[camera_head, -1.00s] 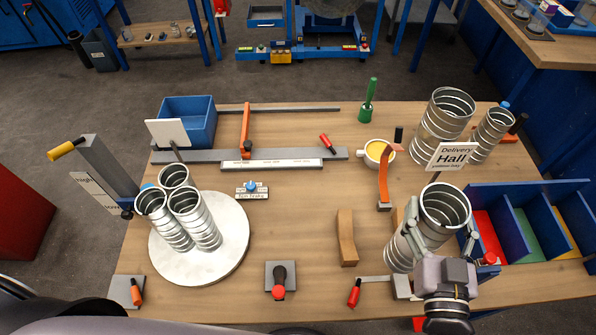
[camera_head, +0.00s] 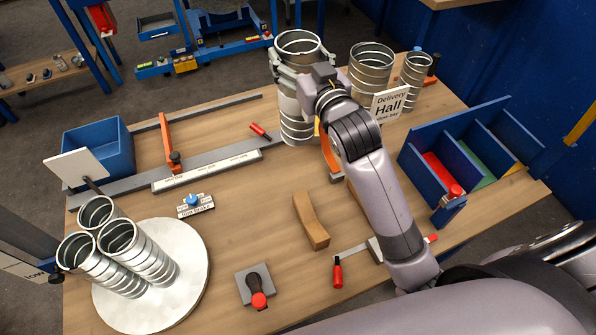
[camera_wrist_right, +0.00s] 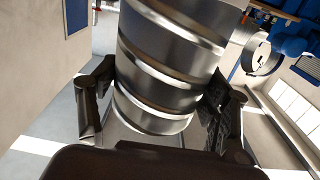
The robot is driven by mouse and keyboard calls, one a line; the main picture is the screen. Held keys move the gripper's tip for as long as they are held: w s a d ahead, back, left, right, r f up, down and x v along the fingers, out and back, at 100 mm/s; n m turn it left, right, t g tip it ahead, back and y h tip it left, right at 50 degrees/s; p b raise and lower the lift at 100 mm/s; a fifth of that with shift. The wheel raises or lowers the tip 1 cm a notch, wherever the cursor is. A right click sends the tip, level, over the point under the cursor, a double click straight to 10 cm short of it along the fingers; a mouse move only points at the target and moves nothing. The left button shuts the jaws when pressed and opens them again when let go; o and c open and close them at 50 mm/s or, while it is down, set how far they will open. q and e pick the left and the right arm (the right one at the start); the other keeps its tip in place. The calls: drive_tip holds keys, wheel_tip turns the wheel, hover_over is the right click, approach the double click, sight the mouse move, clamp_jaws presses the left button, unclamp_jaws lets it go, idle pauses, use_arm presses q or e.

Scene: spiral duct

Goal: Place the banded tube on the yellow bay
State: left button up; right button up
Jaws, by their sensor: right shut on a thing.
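My right gripper (camera_head: 305,70) is shut around a ribbed metal tube (camera_head: 297,118) at the table's back middle. The tube is close to upright; I cannot tell whether its base touches the table. The right wrist view shows the same tube (camera_wrist_right: 165,70) between the two fingers (camera_wrist_right: 155,110). The yellow bay (camera_head: 513,171) shows as a thin strip at the right end of the blue divided rack, beyond the green bay (camera_head: 477,160). The gripper and tube are well to the left of it. My left gripper is out of view.
Two ribbed tubes (camera_head: 371,73) (camera_head: 414,84) stand at the back right behind the Delivery Hall sign (camera_head: 390,105). Several tubes (camera_head: 135,250) stand on a round plate (camera_head: 185,290) at the left.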

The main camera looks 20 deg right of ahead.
drive_tip(key=w+r+b, duration=0.1)
drive_tip(key=w+r, duration=0.2)
wheel_tip(320, 180, down, 19)
drive_tip(key=b, duration=0.1)
drive_tip(key=shift+d, duration=0.3)
drive_tip(key=shift+f, duration=0.1)
drive_tip(key=shift+f, duration=0.15)
drive_tip(key=o, duration=1.7)
drive_tip(key=shift+c, duration=0.2)
